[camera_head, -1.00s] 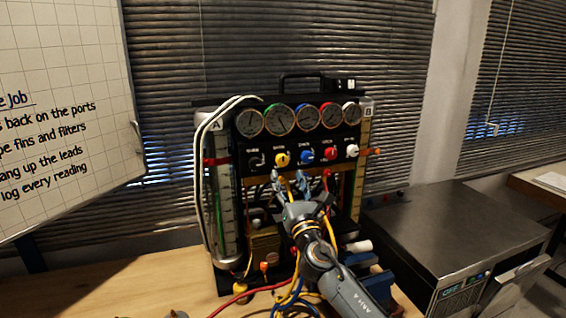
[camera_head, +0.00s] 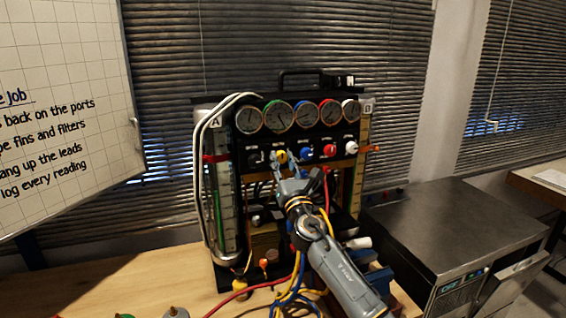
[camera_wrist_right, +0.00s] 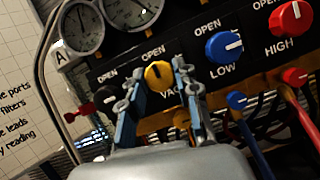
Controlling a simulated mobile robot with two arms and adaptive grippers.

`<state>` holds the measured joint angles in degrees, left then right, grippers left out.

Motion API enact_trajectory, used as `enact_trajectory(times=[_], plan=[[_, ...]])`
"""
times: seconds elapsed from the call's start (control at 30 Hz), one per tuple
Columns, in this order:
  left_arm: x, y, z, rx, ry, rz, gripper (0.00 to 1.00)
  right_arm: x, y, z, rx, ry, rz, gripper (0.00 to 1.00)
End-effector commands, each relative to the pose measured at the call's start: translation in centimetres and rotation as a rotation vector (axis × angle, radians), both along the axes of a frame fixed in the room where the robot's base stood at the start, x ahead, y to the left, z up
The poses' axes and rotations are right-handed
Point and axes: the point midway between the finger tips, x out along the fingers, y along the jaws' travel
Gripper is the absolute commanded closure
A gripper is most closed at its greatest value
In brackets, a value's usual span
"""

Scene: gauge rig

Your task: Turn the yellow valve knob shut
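The yellow valve knob (camera_head: 281,156) is on the black panel under the row of gauges. It also shows in the right wrist view (camera_wrist_right: 158,75), its white mark tilted, with an OPEN label above it. My right gripper (camera_head: 283,163) is at the panel front. In the right wrist view its two fingers (camera_wrist_right: 155,82) are apart, one on each side of the yellow knob, with gaps visible; I cannot tell whether either touches it. My left gripper is not in view.
A black knob (camera_wrist_right: 106,94) is close to the left finger; a blue knob (camera_wrist_right: 224,47) is right of the right finger, and a red knob (camera_wrist_right: 290,19) is further right. Hoses and cables (camera_head: 297,285) hang below the panel. A metal box (camera_head: 455,230) stands right.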

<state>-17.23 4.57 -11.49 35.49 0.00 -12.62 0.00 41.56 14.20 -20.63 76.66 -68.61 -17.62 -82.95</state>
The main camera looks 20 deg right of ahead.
Motion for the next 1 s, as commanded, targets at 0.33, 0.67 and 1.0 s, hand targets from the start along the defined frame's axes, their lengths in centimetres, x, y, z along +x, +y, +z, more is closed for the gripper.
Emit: enact_trajectory(times=[0.33, 0.67, 1.0], plan=[[0.08, 0.01, -0.02, 0.000, -0.001, 0.000, 0.60, -0.01, 0.06, -0.04, 0.044, 0.002, 0.000, 1.00], [0.11, 0.03, -0.06, 0.001, -0.002, 0.000, 0.60, -0.01, 0.26, -0.01, 0.264, 0.010, 0.000, 1.00], [0.14, 0.04, 0.23, 0.001, -0.002, 0.000, 0.60, -0.01, 0.40, 0.12, 0.587, 0.022, 0.000, 1.00]])
